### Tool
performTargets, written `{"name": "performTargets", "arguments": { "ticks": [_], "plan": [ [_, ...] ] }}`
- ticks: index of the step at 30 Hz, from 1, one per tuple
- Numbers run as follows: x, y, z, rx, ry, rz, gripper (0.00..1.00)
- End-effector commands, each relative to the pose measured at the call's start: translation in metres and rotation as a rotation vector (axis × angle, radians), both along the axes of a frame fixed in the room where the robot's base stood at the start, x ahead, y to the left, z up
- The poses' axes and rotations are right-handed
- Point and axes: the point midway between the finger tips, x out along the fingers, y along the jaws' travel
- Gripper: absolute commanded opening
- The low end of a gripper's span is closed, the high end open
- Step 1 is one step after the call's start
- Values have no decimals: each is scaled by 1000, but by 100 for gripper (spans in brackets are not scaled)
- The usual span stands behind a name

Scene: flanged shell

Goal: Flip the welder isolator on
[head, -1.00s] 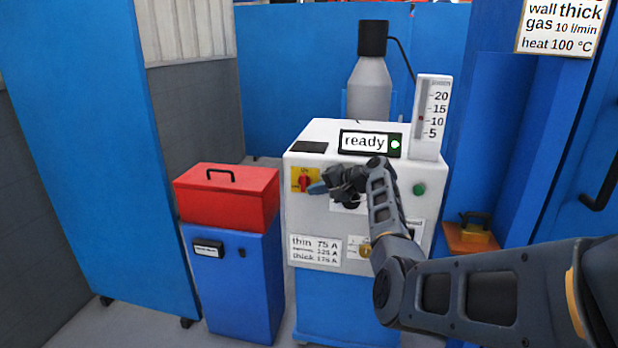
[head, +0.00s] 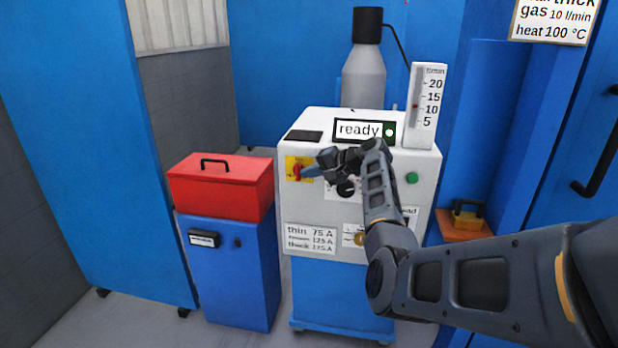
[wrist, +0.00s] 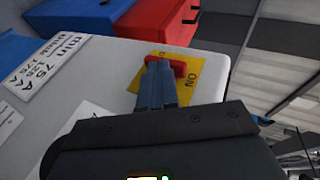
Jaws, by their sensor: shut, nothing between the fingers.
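The welder isolator is a red rotary handle (head: 298,172) on a yellow plate (head: 290,163) at the upper left of the white welder's front. In the wrist view the red handle (wrist: 181,66) lies across the yellow plate (wrist: 207,77), where the word ON is readable. My gripper (head: 308,173) is shut and empty. Its blue fingertips (wrist: 158,66) are at the handle in the wrist view, touching or very close; I cannot tell which. The fingers hide part of the handle and plate.
The white welder (head: 400,160) carries a "ready" display (head: 362,130), a black knob (head: 346,188) and a green button (head: 411,178). A red toolbox (head: 220,187) on a blue cabinet (head: 235,275) stands to the left. A gas cylinder (head: 362,78) stands behind.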

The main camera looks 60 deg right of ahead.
Motion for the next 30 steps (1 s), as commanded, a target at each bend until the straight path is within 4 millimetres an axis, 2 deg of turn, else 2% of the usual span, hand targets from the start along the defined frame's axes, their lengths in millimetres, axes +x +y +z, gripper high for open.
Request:
{"name": "performTargets", "arguments": {
  "ticks": [1, 3, 10, 15, 30],
  "plan": [
    [-12, -3, 1, 0, 3, -8, 0],
    [-24, -5, 4, 3, 6, -9, 0],
    [-54, -8, 14, 7, 12, -14, 0],
    [-61, -9, 16, 10, 15, -15, 0],
    [-61, -9, 15, 10, 16, -15, 0]
  ]
}}
